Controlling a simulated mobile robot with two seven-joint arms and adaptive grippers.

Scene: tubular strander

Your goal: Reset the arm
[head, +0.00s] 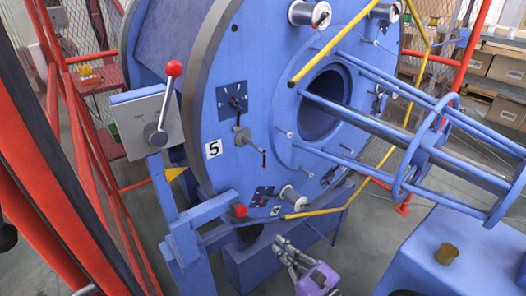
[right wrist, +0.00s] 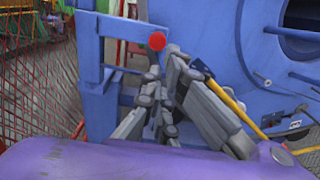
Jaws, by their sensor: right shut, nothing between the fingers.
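My right gripper (head: 279,241), with a purple body and grey fingers, is at the bottom middle of the head view. It is shut and empty, in front of the lower part of the blue machine (head: 255,60). In the right wrist view its fingers (right wrist: 163,62) point away from the camera, and a red ball knob (right wrist: 157,41) shows just beyond the tips. The head view has a red knob (head: 240,210) on the low blue bracket, left of and above the gripper, apart from it. A lever with a red ball (head: 174,69) stands on the grey box (head: 146,122). My left gripper is not in view.
Yellow bent rods (head: 345,203) run across the machine front, one close above the right gripper. A blue tubular cage (head: 405,165) extends right. A blue housing (head: 440,225) stands at lower right. Red fence posts (head: 85,150) line the left. Grey floor shows beside the gripper.

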